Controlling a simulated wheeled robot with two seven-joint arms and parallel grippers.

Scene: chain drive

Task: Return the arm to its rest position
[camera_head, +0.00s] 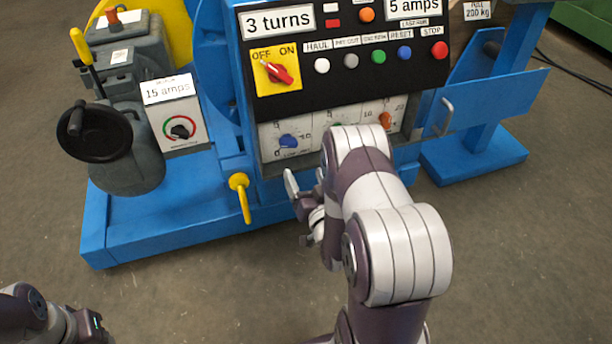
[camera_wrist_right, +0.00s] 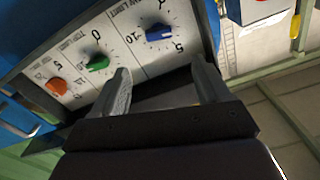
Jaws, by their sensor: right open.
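My right arm reaches up from the bottom of the head view toward the blue machine's control panel. My right gripper (camera_head: 304,182) is just below the lower white dial panel (camera_head: 310,135), left of my forearm. In the right wrist view the two fingers of my right gripper (camera_wrist_right: 160,85) are apart with nothing between them. Behind them that view shows blue (camera_wrist_right: 160,32), green (camera_wrist_right: 98,62) and orange (camera_wrist_right: 57,86) knobs, apart from the fingers. Part of my left arm shows at the bottom left of the head view; its fingers cannot be made out.
The black panel has a red switch (camera_head: 279,73) on a yellow plate, its handle pointing toward OFF, and several buttons. A yellow lever (camera_head: 241,195) hangs left of my right gripper. A metal handle (camera_head: 444,118) is right of the panel. The floor (camera_head: 205,290) in front is clear.

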